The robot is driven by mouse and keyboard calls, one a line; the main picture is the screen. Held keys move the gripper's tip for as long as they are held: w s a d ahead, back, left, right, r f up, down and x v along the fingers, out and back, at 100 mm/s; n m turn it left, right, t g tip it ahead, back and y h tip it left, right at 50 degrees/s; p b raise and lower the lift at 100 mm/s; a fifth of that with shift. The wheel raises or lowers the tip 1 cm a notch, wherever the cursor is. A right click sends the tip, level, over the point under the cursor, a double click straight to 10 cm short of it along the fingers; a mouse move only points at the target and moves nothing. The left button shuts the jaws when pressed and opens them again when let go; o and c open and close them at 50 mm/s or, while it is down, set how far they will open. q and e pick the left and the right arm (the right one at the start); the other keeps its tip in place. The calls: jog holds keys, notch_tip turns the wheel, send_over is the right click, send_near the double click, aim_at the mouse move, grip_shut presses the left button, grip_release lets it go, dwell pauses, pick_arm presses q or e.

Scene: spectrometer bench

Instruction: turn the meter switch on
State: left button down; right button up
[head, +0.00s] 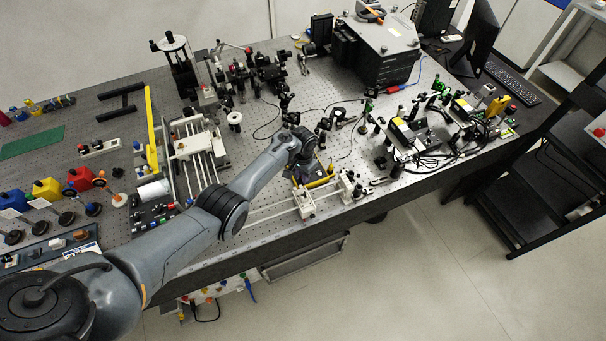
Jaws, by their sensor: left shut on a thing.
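My left arm reaches across the bench from the lower left, and its gripper (303,172) points down near the front middle of the bench. A yellow-edged device (322,183), which looks like the meter, lies right under and beside the gripper and is mostly covered by it. The gripper is shut on a small part at this device. That part looks to be the meter switch, but the fingers and wrist hide it, and its setting cannot be seen. My right gripper is not in view.
A rail with white carriages (305,203) runs along the front edge, close to the gripper. Small optics mounts (325,125) and thin cables stand behind it. Black boxed optics (410,135) are to the right. A large grey instrument (380,45) stands at the back.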

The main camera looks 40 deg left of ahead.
pick_arm(q)
jog(key=shift+m, duration=1.5)
jog(key=c, duration=1)
grip_release()
jog(key=shift+c, duration=0.2)
jog(key=shift+r+p, duration=0.3)
jog(key=shift+r, duration=0.25)
notch_tip(320, 180, up, 10)
jog(key=p, duration=0.2)
jog(key=shift+f+p, duration=0.15)
jog(key=shift+p, duration=0.2)
